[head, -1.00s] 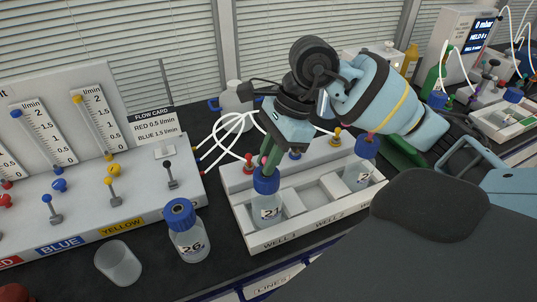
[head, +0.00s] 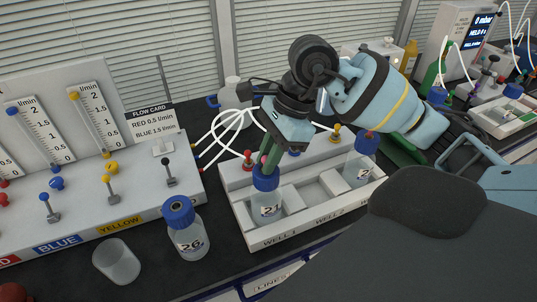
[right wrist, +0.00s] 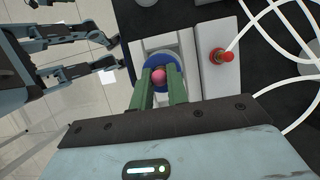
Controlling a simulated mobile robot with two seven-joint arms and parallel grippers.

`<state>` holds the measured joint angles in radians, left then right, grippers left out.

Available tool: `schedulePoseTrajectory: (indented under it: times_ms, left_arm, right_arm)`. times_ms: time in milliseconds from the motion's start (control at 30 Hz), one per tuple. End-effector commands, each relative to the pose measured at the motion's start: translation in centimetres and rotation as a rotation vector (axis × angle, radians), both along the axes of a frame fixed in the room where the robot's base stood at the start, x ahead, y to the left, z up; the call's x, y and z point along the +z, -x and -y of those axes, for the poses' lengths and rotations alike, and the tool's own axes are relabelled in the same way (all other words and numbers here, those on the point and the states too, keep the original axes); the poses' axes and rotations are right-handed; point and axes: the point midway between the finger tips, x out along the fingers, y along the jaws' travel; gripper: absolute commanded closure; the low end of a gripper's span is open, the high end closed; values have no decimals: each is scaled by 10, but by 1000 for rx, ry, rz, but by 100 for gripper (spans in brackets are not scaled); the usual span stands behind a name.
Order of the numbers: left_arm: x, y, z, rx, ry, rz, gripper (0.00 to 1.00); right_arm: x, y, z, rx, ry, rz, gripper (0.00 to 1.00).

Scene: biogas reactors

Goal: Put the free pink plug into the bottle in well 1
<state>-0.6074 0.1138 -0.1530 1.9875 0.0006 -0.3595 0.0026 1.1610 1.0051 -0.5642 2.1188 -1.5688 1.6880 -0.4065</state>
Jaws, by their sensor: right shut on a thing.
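My right gripper (head: 268,160) points down over the bottle in well 1 (head: 266,208), its green fingertips at the blue cap. The free pink plug (right wrist: 159,76) is between these fingers, and the gripper is shut on it. In the right wrist view the plug lies over the middle of the blue cap (right wrist: 148,62). Whether the plug has entered the cap's opening is hidden by the fingers. The bottle stands upright in the left well of the white rack (head: 297,236). My left gripper is not clearly in view.
A second blue-capped bottle (head: 361,165) stands in the rack's right part. Bottle 26 (head: 187,235) and an empty clear cup (head: 117,261) stand on the dark bench to the left. The flow panel (head: 130,200) is behind them. White tubes (head: 232,122) loop behind the rack.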

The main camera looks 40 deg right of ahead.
Motion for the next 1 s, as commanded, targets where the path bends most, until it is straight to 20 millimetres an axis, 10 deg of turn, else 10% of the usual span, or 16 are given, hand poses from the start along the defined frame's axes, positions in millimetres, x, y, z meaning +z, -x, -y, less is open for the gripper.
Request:
schedulePoseTrajectory:
  times_ms: [200, 567, 1000]
  left_arm:
    - [0, 0, 0, 0, 0, 0, 48]
    - [0, 0, 0, 0, 0, 0, 48]
    - [3, -4, 1, 1, 2, 9, 48]
  right_arm:
    - [0, 0, 0, 0, 0, 0, 59]
    - [0, 0, 0, 0, 0, 0, 59]
    - [60, 5, 24, -2, 0, 3, 59]
